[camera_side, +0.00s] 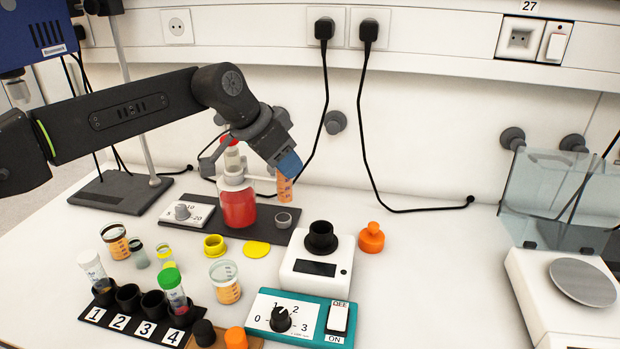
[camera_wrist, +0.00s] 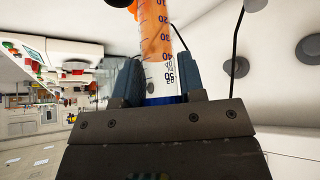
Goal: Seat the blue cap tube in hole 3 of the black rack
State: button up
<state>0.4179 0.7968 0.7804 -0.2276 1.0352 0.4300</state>
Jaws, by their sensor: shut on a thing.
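My gripper (camera_side: 287,164) is shut on the blue cap tube (camera_side: 284,188), high above the back of the table, beside the red flask in the picture. The tube hangs nearly upright and holds orange liquid. In the wrist view the tube (camera_wrist: 157,45) shows printed graduations, and its blue cap (camera_wrist: 166,100) sits low between the fingers (camera_wrist: 160,78). The black rack (camera_side: 133,328) stands at front left with labels 1 to 4. Hole 3 (camera_side: 154,303) looks empty, as does hole 2 (camera_side: 128,296). A white-capped tube (camera_side: 92,265) leans in hole 1 and a green-capped tube (camera_side: 172,284) is in hole 4.
A red flask (camera_side: 238,208) on a dark plate stands left of the held tube.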

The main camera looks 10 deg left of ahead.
jog(key=s+a+f+m+g+h, duration=0.1)
jog(key=s+a+m+g, duration=0.2)
jog(key=a, duration=0.4)
jog(key=s+a+f+m+h, duration=0.1)
jog(key=s+a+m, duration=0.25)
jog(key=a, duration=0.35)
jog(key=s+a+f+m+g, duration=0.3)
jog(key=s+a+f+m, duration=0.2)
jog(key=s+f, duration=0.4)
jog(key=shift+s+a, duration=0.6)
jog(key=shift+s, duration=0.75)
jog(key=shift+m, duration=0.25)
jog(key=shift+f, duration=2.1)
jog(key=o, duration=1.1)
